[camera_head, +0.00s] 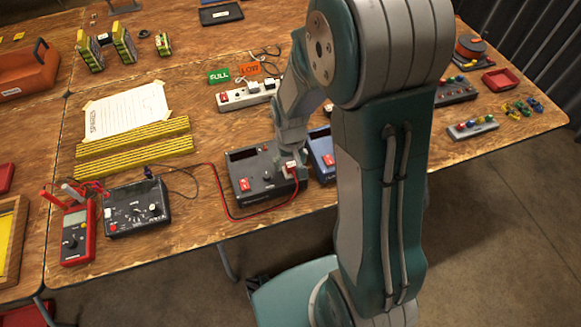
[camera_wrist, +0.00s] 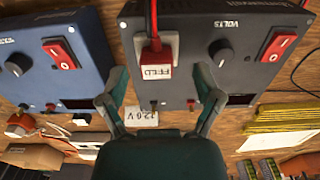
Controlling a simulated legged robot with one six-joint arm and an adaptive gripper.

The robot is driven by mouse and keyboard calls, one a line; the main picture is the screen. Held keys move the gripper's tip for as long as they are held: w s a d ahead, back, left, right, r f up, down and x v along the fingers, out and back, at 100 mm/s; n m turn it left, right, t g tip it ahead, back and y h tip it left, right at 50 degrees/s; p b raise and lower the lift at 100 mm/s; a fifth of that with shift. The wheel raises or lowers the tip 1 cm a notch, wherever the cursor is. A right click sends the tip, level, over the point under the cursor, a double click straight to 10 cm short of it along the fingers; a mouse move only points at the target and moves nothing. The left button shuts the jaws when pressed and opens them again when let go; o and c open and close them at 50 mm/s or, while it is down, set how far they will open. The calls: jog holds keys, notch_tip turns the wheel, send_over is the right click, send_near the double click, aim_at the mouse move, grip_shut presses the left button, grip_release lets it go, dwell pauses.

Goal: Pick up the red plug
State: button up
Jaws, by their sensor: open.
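The red plug (camera_wrist: 152,55) sits upright in a pale socket on the dark charger box (camera_wrist: 190,20), with a red cable running up from it in the wrist view. A white label lies across its near side. In the head view the plug (camera_head: 291,170) is partly hidden by my gripper (camera_head: 289,160), and the dark charger (camera_head: 244,172) sits near the table's front edge. In the wrist view my gripper (camera_wrist: 162,75) is open and empty. Its fingers show on either side of the plug, with gaps; I cannot tell how deep they reach.
A blue charger (camera_wrist: 85,85) stands close beside the dark one. The red cable (camera_head: 228,203) loops toward a black device (camera_head: 137,208) and a red multimeter (camera_head: 78,230). A white power strip (camera_head: 248,95) lies behind.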

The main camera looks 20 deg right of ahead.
jog(key=shift+f, duration=0.75)
jog(key=shift+d, duration=0.15)
grip_shut()
jog(key=shift+r, duration=0.15)
